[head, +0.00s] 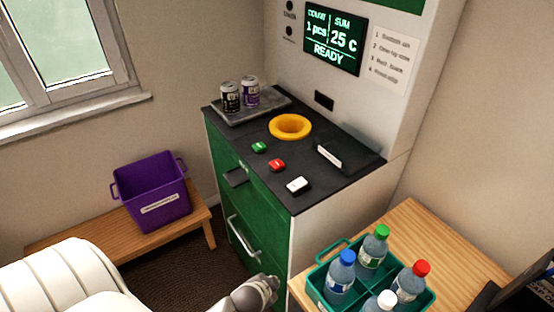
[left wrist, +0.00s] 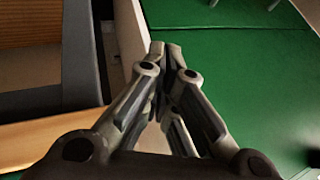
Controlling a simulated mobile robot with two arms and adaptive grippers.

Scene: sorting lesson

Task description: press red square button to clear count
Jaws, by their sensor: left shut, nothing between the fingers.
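The red square button (head: 277,165) is on the black counter top of the green and white machine, between a green button (head: 259,147) and a white button (head: 298,185). The screen (head: 333,39) above reads COUNT 1 pcs, SUM 25 c and READY. My left gripper (head: 272,283) is low in front of the machine's green front, below and apart from the buttons. In the left wrist view the left gripper (left wrist: 166,48) has its fingertips together, with nothing between them, near the green panel (left wrist: 225,70). My right gripper is not in view.
A yellow ring opening (head: 290,126) and a grey tray (head: 275,107) with two cans are on the counter. A purple bin (head: 161,208) stands on a wooden bench at left. A teal crate (head: 428,299) of bottles sits on a wooden table at right. A drawer handle (head: 243,240) juts out.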

